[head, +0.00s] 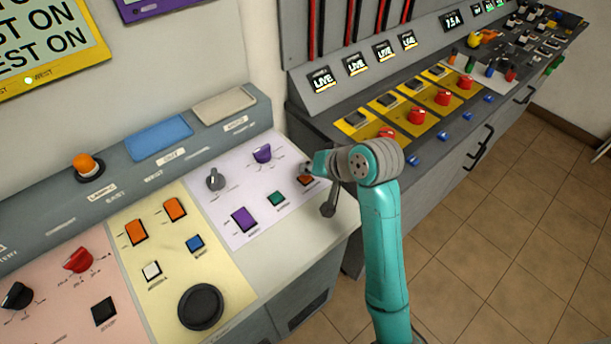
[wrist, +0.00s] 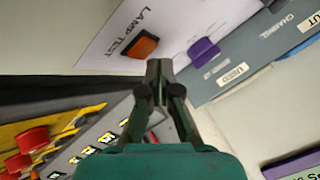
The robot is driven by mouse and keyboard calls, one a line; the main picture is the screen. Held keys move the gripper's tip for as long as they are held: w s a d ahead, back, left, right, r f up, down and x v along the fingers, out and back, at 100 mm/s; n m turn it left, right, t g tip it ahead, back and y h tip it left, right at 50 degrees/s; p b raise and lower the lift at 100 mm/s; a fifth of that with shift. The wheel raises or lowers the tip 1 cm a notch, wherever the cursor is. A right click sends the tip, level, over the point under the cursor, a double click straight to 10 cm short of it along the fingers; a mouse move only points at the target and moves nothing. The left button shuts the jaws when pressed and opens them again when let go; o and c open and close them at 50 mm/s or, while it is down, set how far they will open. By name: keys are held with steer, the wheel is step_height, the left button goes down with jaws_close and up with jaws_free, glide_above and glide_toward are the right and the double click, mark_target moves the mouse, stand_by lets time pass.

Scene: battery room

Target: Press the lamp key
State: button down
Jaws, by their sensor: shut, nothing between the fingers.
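The lamp key is a square orange key in a black frame, labelled LAMP TEST, in the wrist view (wrist: 141,44). In the head view a small part of the orange key (head: 306,181) shows at the right edge of the lilac panel, partly hidden by my gripper (head: 308,169). My gripper is shut and empty. In the wrist view its closed fingertips (wrist: 159,68) appear just right of and below the key. I cannot tell whether they touch the panel.
A purple knob (head: 262,153) stands left of my gripper; it also shows in the wrist view (wrist: 204,52). A green key (head: 276,198) and a purple key (head: 244,219) sit nearby. The grey console with red knobs (head: 388,116) stands to the right.

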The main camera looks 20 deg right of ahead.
mark_target(308, 178)
steer(key=shift+f, duration=0.25)
steer(key=shift+f, duration=0.45)
stand_by(1.0)
steer(key=shift+r, duration=0.9)
steer(key=shift+r, duration=2.5)
